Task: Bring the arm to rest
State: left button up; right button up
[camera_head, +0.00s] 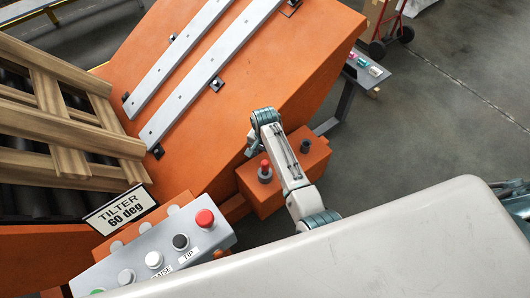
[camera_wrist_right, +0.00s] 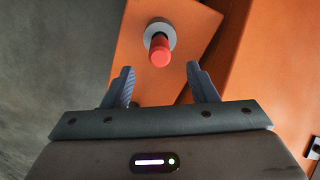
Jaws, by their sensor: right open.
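My right arm (camera_head: 292,165) reaches over the orange tilter housing in the head view, bent at its far joint. In the right wrist view my right gripper (camera_wrist_right: 160,72) is open, with its two dark fingers apart and nothing between them. A red-tipped stalk (camera_wrist_right: 159,49) on a grey collar stands just beyond the fingertips, on an orange box. The same red knob shows in the head view (camera_head: 265,166), beside my forearm. Whether a finger touches it I cannot tell; a gap shows on both sides. My left gripper is not in view.
The grey control panel (camera_head: 145,258) has a red mushroom button (camera_head: 205,218) and several other buttons. A wooden pallet (camera_head: 62,112) lies on rollers at left. The orange tilter (camera_head: 285,75) fills the middle. A small table (camera_head: 368,72) stands behind it.

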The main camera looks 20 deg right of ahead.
jog(key=shift+r, duration=0.25)
dwell(0.3)
